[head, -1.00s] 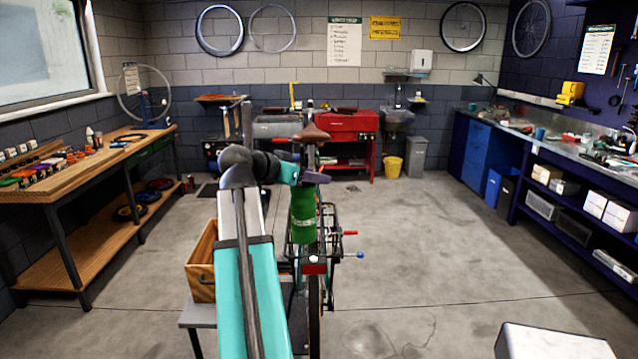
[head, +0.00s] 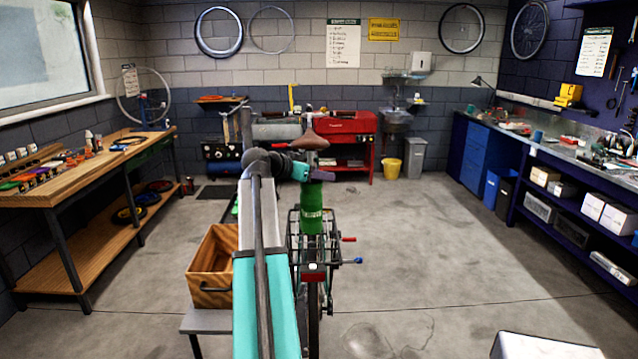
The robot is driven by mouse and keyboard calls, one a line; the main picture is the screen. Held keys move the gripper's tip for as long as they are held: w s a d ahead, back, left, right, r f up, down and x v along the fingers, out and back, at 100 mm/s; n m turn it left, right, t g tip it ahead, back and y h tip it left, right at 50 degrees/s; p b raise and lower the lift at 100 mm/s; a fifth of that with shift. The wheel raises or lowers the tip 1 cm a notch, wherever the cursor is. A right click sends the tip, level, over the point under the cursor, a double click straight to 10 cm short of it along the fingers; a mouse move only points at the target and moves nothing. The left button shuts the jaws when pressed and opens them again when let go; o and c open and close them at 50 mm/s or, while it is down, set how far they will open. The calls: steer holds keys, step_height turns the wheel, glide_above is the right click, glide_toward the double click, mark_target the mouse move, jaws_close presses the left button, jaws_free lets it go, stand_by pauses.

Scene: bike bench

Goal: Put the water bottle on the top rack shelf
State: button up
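The green water bottle (head: 312,212) hangs upright below my gripper (head: 312,178), in the middle of the head view. My gripper appears shut on the bottle's top end; its fingers are small and partly hidden by my wrist. The bottle is in front of or above the rear of a bicycle (head: 313,280) in this view, and I cannot tell whether it touches the bicycle. I cannot pick out with certainty which shelf is the top rack shelf.
A wooden crate (head: 212,272) sits on a grey stand left of my arm. A wooden workbench (head: 95,165) is at the left, and a dark bench with shelves (head: 545,170) at the right. A red tool chest (head: 350,124) stands behind.

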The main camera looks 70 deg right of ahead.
steer(key=shift+d, duration=0.15)
steer(key=shift+w+d+f+p, duration=0.1)
steer(key=shift+d+f+p, duration=0.15)
steer(key=shift+f+p, duration=0.45)
steer(key=shift+d+f+p, duration=0.2)
steer(key=shift+f+p, duration=0.05)
steer(key=shift+f, duration=1)
steer(key=o, duration=1.4)
steer(key=shift+r, duration=0.2)
